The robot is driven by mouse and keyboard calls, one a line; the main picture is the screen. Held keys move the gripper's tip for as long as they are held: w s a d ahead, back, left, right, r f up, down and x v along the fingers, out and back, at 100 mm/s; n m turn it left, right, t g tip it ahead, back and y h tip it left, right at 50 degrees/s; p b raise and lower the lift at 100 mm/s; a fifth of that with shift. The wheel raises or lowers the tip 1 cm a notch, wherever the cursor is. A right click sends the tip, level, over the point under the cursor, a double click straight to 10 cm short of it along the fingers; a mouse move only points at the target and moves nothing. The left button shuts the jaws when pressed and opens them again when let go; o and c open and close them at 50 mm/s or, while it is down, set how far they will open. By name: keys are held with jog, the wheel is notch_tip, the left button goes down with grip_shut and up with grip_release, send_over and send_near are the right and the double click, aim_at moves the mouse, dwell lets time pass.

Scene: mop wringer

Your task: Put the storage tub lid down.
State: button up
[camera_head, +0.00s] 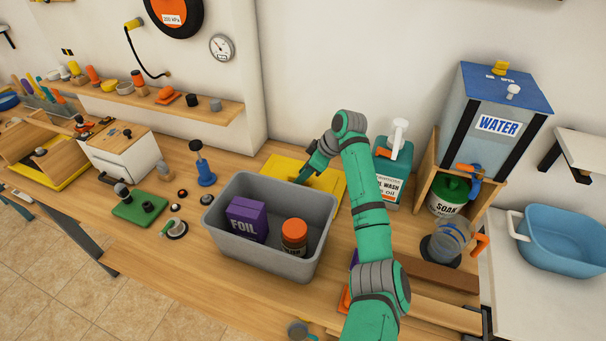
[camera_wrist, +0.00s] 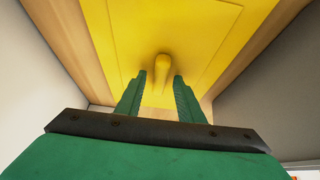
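The yellow storage tub lid (camera_head: 325,182) lies on the wooden bench behind the grey storage tub (camera_head: 262,255), whose near part hides none of its far edge. In the wrist view the lid (camera_wrist: 205,35) fills the upper middle, with a yellow handle (camera_wrist: 162,66) standing on it. My gripper (camera_wrist: 160,80) has its two green fingers apart, and the handle shows between and just beyond the fingertips with gaps on both sides. In the head view my gripper (camera_head: 304,177) is low over the lid. The open tub holds a purple FOIL box (camera_head: 246,222) and an orange-lidded jar (camera_head: 294,237).
A teal wash-oil jug (camera_head: 391,170) stands right of the lid, beside a wooden stand under the WATER tank (camera_head: 492,110). A blue plunger-like tool (camera_head: 203,168) stands left of the tub. The wall is close behind the lid.

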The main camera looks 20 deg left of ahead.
jog(key=shift+w+d+r, duration=0.1)
jog(key=shift+d+r, duration=0.05)
jog(key=shift+r, duration=0.3)
jog(key=v, duration=0.6)
jog(key=shift+d+r, duration=0.15)
jog(key=shift+r, duration=0.2)
